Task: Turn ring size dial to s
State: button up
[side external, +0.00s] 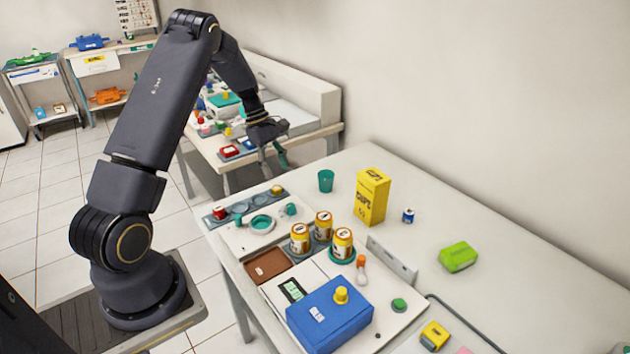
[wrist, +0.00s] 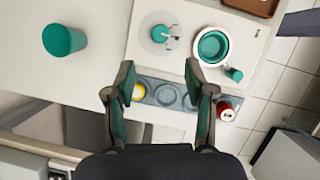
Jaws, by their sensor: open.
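A teal dial knob on a pale round disc (wrist: 158,36) is at the top middle of the wrist view, taken to be the ring size dial. Its markings and setting are too small to read. In the side external view its teal knob (side external: 290,208) stands at the far right of the white panel. My gripper (wrist: 159,70) is open and empty, its two fingers spread. In the wrist view the dial lies beyond the gap between the fingertips, and no contact shows. In the side external view my gripper (side external: 272,166) hangs above and beyond the table's far edge.
A teal ring dish (wrist: 212,47) is right of the dial. A grey strip (wrist: 165,94) holds yellow and red items near my fingers. A teal cup (wrist: 65,40) stands left.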

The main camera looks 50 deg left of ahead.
aim_at(291, 205)
jog(key=x, duration=1.1)
jog(key=shift+d+f, duration=0.15)
jog(key=shift+f, duration=0.1)
grip_shut()
